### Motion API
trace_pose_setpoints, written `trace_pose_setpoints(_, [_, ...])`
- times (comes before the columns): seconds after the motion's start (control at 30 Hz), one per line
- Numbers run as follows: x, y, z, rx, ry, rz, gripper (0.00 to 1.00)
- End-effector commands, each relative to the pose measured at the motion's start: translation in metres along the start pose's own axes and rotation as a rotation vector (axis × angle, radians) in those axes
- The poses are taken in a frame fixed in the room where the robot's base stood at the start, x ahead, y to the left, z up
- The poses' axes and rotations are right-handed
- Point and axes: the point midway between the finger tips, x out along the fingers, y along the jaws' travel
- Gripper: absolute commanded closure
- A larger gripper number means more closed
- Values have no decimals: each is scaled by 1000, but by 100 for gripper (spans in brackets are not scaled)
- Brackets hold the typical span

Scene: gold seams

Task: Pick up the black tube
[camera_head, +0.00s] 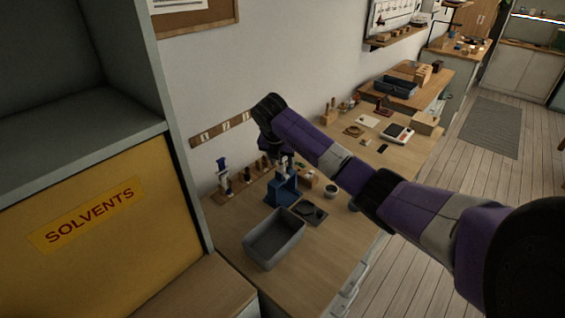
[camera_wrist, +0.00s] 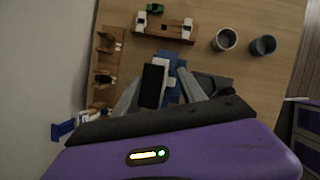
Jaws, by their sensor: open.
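A black oblong thing (camera_wrist: 153,84), which looks like the black tube, shows between the fingers of my gripper (camera_wrist: 160,82) in the wrist view. The fingers are open and spread to either side of it; I cannot tell whether either touches it. A blue stand (camera_wrist: 170,55) with pale parts lies behind and beside it. In the head view my gripper (camera_head: 284,160) hangs over the blue stand (camera_head: 284,190) on the workbench. The tube cannot be made out there.
A grey bin (camera_head: 274,240) stands in front of the stand, with a dark tray (camera_head: 312,213) beside it. A yellow solvents cabinet (camera_head: 100,225) is at left.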

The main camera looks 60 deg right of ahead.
Motion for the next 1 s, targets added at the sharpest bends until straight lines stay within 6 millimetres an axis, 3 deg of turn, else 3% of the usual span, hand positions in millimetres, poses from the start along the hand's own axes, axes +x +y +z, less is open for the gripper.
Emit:
trace_pose_setpoints(0.03, [0,0,0,0,0,0,52])
trace_pose_setpoints(0.2, [0,0,0,0,0,0,85])
trace_pose_setpoints(0.3, [0,0,0,0,0,0,100])
trace_pose_setpoints(0.73, [-3,-1,2,1,0,-2,100])
trace_pose_setpoints(1.0, [-32,1,14,0,-4,1,100])
